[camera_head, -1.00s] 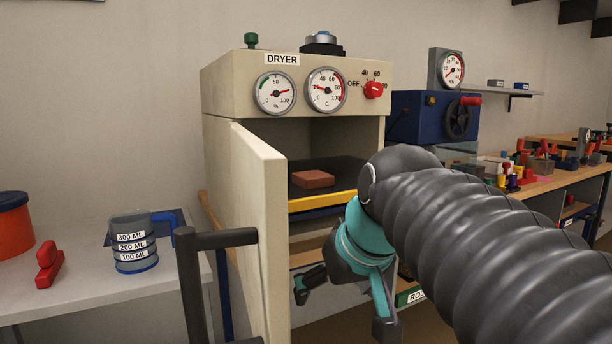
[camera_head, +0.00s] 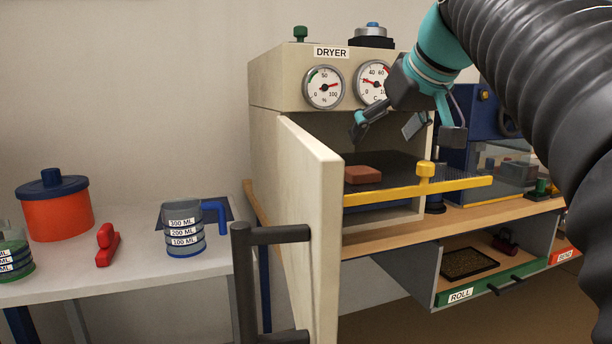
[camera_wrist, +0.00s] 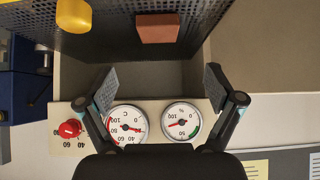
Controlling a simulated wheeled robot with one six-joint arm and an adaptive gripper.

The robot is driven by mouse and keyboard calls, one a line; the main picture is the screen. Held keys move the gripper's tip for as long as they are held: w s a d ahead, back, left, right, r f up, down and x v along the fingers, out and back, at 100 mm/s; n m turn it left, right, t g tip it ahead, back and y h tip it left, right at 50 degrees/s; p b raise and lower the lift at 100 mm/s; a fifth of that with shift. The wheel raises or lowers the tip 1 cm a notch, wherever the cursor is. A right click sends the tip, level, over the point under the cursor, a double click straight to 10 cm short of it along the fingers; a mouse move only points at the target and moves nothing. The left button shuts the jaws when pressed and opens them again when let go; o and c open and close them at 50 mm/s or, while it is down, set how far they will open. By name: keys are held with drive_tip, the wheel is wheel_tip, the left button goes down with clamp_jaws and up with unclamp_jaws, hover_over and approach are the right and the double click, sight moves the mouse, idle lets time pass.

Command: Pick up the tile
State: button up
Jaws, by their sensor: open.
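The tile (camera_head: 362,174) is a flat reddish-brown block. It lies on the dark perforated tray (camera_head: 410,172) with a yellow front bar, which sticks out of the open dryer (camera_head: 272,82). In the wrist view, which is upside down, the tile (camera_wrist: 157,28) lies on the mesh beyond the fingertips, roughly midway between them. My gripper (camera_head: 412,130) is open and empty, above and apart from the tile, in front of the dryer's upper face. Its two fingers (camera_wrist: 160,82) are spread in the wrist view.
The dryer door (camera_head: 318,210) stands open at the left of the opening, with a dark handle. The tray's yellow knob (camera_head: 426,172) stands up from its front bar. A jug (camera_head: 184,230) and an orange pot (camera_head: 58,208) stand on the left table.

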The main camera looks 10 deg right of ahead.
sight(360, 169)
drive_tip(key=x, duration=0.9)
drive_tip(key=shift+w+d+f+b, duration=0.1)
drive_tip(key=shift+w+f+b, duration=0.15)
drive_tip(key=shift+f+b, duration=0.1)
drive_tip(key=c, duration=1.3)
